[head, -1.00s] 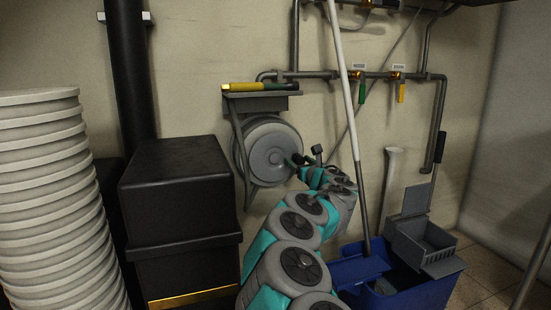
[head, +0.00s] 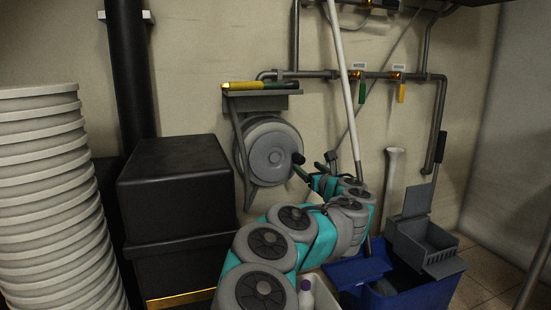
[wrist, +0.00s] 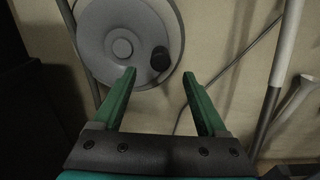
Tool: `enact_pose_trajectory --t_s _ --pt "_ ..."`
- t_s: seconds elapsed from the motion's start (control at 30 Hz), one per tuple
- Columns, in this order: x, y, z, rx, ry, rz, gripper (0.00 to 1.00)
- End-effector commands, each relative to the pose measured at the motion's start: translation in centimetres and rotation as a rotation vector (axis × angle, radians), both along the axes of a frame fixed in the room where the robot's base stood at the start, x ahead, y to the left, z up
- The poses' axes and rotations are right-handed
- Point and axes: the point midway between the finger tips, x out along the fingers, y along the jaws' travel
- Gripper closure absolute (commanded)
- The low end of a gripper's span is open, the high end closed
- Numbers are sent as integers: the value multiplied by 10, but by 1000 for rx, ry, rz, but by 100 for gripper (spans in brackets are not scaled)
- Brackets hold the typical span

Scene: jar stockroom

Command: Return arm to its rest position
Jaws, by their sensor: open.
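My teal and grey arm (head: 322,235) reaches from the bottom middle of the head view toward the wall. My gripper (head: 312,171) is at its far end, in front of the right side of a grey wall reel (head: 268,150). In the wrist view my gripper (wrist: 158,82) has its two green fingers wide apart, with nothing between them. The reel (wrist: 110,45) is behind the left finger, and its dark knob (wrist: 160,58) shows in the gap between the fingers.
A black bin (head: 178,190) and a stack of white lids or tubs (head: 45,190) stand left. A blue mop bucket (head: 415,295) with a white-handled mop (head: 341,75) stands right of my arm. A white container (head: 325,298) with a purple-capped bottle (head: 306,296) is below. Pipes (head: 440,110) run along the wall.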

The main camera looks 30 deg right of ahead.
Motion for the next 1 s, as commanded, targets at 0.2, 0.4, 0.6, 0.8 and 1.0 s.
enact_pose_trajectory --t_s 0.2,0.4,0.6,0.8,1.0 --pt "-15 3 0 0 0 -1 25" --pt "-16 4 0 1 -1 0 25" --pt "-16 4 0 1 -1 0 25" --pt "-16 3 6 16 -14 -13 25" --pt "-22 -13 62 230 -168 -166 25"
